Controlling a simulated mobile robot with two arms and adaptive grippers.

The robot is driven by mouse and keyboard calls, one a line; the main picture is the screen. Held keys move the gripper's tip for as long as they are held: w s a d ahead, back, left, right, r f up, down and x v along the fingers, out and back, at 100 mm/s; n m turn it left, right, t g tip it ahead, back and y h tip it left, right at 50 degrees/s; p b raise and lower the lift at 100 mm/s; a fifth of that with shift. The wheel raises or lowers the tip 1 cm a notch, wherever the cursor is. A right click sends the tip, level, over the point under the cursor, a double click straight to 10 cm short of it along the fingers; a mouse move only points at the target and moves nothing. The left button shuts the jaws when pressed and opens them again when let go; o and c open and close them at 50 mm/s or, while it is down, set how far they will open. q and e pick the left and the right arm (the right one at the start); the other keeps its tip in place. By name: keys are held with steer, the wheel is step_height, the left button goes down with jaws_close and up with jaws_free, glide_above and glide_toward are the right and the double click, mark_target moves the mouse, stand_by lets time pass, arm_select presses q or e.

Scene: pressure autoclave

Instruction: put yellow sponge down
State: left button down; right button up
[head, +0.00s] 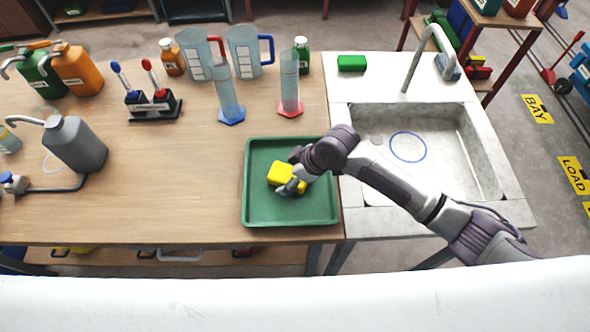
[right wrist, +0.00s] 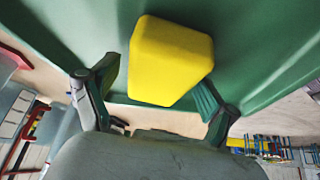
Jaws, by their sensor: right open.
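The yellow sponge (head: 284,177) is in the green tray (head: 262,214) on the wooden bench, left of the sink. In the right wrist view the sponge (right wrist: 170,60) lies between and just beyond the fingertips, against the green tray surface (right wrist: 255,45). My right gripper (head: 292,185) is over the tray at the sponge, partly covering its right side in the head view. Its fingers (right wrist: 158,92) are spread open; the right finger is close to the sponge's edge, and I cannot tell whether they touch. My left gripper is not in view.
The sink (head: 420,150) with its tap (head: 430,50) is right of the tray. Two measuring cylinders (head: 228,100) (head: 290,85) stand behind the tray. A green sponge (head: 352,63) lies at the sink's back edge.

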steer(key=b+v, duration=0.1)
steer(key=v, duration=1.1)
